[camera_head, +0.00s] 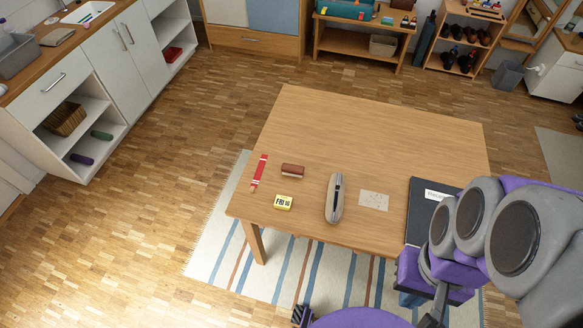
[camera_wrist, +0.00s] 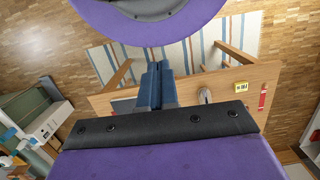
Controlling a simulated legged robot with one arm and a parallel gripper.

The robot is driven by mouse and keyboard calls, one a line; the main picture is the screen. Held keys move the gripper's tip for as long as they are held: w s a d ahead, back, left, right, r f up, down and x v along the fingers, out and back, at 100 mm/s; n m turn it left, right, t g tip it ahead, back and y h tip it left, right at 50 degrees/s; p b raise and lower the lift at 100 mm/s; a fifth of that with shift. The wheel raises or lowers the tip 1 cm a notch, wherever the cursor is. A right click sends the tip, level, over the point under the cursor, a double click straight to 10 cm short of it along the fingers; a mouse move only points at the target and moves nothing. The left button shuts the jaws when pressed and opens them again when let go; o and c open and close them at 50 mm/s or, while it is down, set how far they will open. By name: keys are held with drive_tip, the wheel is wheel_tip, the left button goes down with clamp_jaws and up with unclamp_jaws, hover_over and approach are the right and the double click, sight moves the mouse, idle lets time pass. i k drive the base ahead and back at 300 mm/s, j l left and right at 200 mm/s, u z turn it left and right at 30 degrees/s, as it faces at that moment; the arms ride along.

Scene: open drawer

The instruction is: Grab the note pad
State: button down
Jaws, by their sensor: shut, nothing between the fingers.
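A flat black pad with a white label (camera_head: 423,205), which looks like the note pad, lies at the right end of the wooden table (camera_head: 330,120). My arm covers its right part in the head view. In the wrist view it is mostly hidden behind my gripper. My gripper (camera_wrist: 159,68) is shut and empty, its blue-grey fingers together and pointing at the table's near edge and the rug. In the head view my purple wrist is beside the pad's front edge, and the fingertips are hard to make out there.
A pale sheet (camera_head: 374,200) and a grey elongated object (camera_head: 335,198) lie left of the pad. Further left are a yellow date block (camera_head: 283,202), a brown block (camera_head: 293,170) and a red strip (camera_head: 259,173). The table's far half is bare. A striped rug (camera_head: 225,250) lies underneath.

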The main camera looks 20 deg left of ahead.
sight(282, 202)
drive_tip(key=j+z, duration=0.1)
drive_tip(key=j, duration=0.55)
drive_tip(key=j+z, duration=0.15)
drive_tip(key=j, duration=0.55)
drive_tip(key=j+z, duration=0.1)
drive_tip(key=j, duration=0.55)
drive_tip(key=j+z, duration=0.1)
drive_tip(key=j, duration=0.6)
drive_tip(key=k+j+z, duration=0.1)
drive_tip(key=j, duration=0.55)
drive_tip(key=k+j+z, duration=0.15)
drive_tip(key=j, duration=0.5)
